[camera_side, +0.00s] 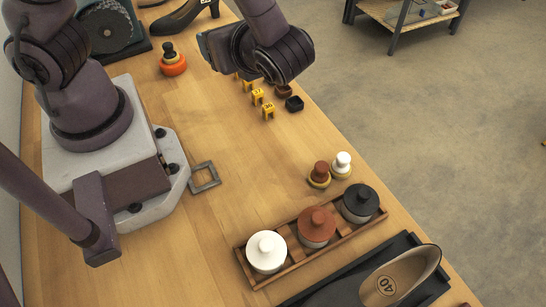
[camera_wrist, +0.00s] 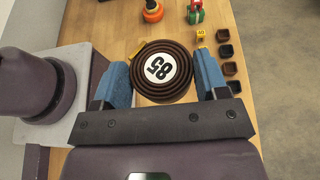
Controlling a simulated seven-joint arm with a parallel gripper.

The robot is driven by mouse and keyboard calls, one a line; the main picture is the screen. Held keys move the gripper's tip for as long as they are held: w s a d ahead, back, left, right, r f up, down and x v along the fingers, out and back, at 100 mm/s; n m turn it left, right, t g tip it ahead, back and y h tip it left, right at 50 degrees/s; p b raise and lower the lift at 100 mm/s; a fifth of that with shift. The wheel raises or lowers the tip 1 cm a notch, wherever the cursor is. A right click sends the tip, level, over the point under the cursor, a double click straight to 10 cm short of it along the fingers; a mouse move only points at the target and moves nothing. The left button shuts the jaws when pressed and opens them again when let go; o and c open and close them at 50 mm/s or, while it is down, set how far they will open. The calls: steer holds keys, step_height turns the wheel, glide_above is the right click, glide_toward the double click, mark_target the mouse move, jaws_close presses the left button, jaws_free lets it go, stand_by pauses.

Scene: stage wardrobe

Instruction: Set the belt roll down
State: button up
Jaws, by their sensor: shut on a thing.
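The belt roll (camera_wrist: 148,86) is a dark brown coil with a white round label reading 85, seen from above in the wrist view. My gripper (camera_wrist: 162,62) has its two blue fingers against the left and right sides of the roll, shut on it. The roll lies flat, label up, over the wooden table (camera_wrist: 108,28). I cannot tell whether it touches the table. In the side view my wrist covers the fingers and the roll is hidden behind it.
Yellow number tags (camera_side: 268,111) and small dark cups (camera_side: 294,103) stand near the table's right edge. An orange-based knob (camera_side: 172,65) is further back. A grey square frame (camera_side: 205,177) lies mid-table. A wooden tray (camera_side: 292,263) holds three lidded pots. Bare wood lies between.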

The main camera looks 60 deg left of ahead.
steer(key=s+d+f+n+g+h, duration=0.1)
steer(key=s+d+n+g+h, duration=0.4)
steer(key=n+h, duration=0.4)
steer(key=s+d+n+g+h, duration=0.3)
steer(key=s+n+g+h, duration=0.2)
steer(key=n+g+h, duration=0.45)
steer(key=w+d+r+n+t+h, duration=0.3)
steer(key=w+n+t+h, duration=0.15)
steer(key=n+t, duration=0.4)
steer(key=w+d+r+n+t+h, duration=0.3)
steer(key=w+r+n+t+h, duration=0.15)
steer(key=n+t, duration=0.35)
steer(key=shift+n+g, duration=0.3)
steer(key=shift+g, duration=0.5)
steer(key=shift+w+a+f, duration=0.1)
steer(key=shift+w+f, duration=0.05)
steer(key=shift+f, duration=7)
steer(key=shift+w+f, duration=0.1)
steer(key=shift+f, duration=7.05)
steer(key=o, duration=1)
steer(key=shift+f+y, duration=0.1)
steer(key=shift+y, duration=0.15)
steer(key=shift+c, duration=0.2)
